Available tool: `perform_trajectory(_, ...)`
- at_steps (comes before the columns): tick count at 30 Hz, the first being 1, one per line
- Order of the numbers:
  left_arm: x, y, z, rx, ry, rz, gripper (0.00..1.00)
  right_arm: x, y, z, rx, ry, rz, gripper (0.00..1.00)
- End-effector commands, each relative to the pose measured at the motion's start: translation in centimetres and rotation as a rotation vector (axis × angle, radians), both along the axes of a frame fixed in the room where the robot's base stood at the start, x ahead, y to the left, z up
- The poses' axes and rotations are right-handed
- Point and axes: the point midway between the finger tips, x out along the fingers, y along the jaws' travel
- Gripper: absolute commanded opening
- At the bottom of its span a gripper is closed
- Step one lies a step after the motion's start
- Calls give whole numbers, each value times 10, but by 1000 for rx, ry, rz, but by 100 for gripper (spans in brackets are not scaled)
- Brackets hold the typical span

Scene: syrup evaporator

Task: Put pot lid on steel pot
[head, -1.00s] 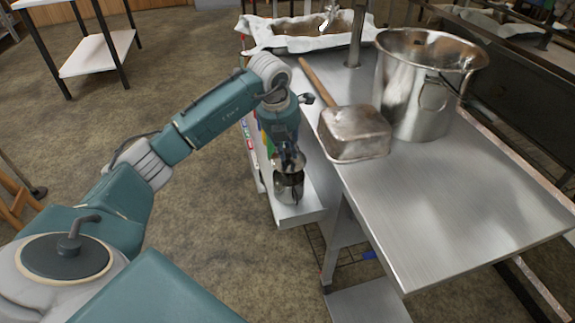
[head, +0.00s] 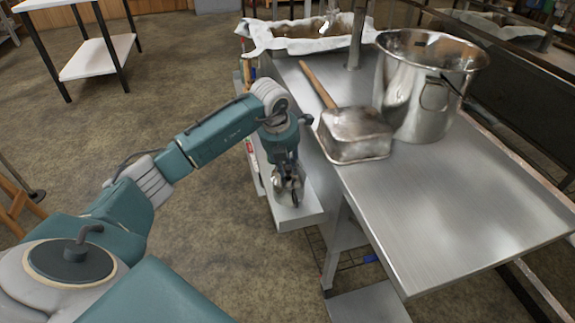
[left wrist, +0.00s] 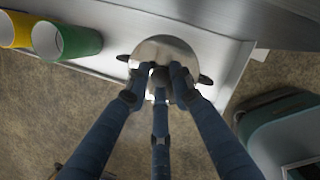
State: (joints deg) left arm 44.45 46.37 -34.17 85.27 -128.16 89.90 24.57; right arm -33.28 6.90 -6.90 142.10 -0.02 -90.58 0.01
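My left gripper (head: 288,186) points down over the small side shelf. In the left wrist view its fingers (left wrist: 162,78) close in around the middle of the round, shiny pot lid (left wrist: 165,46) and appear shut on it. The steel pot is beneath the lid, mostly hidden by the lid and fingers; its dark side handles (left wrist: 205,79) stick out left and right. The lid looks roughly centred over the pot. Whether it rests fully on the rim I cannot tell. My right gripper is out of view.
A green cup (left wrist: 72,42) and a yellow cup (left wrist: 16,30) stand left of the pot on the white shelf (left wrist: 228,58). The steel table (head: 450,215) beside it holds a large bucket (head: 415,95) and a wooden-handled scoop (head: 355,135). The shelf edge is close to the pot.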

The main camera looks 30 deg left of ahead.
Motion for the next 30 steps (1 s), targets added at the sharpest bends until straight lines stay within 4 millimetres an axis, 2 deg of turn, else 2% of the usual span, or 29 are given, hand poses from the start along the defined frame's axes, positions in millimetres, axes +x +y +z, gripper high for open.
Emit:
perform_trajectory(10, 0, 0, 2, 0, -1, 0, 37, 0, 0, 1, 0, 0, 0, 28)
perform_trajectory(14, -1, 0, 13, 1, -1, -1, 37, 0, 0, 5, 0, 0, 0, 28)
perform_trajectory(19, -9, 0, 45, 3, -5, 0, 37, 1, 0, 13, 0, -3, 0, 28)
perform_trajectory(24, -19, 0, 81, 1, -4, 0, 37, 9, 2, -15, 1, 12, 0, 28)
perform_trajectory(30, -28, -2, 112, 0, -2, 0, 37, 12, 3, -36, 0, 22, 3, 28)
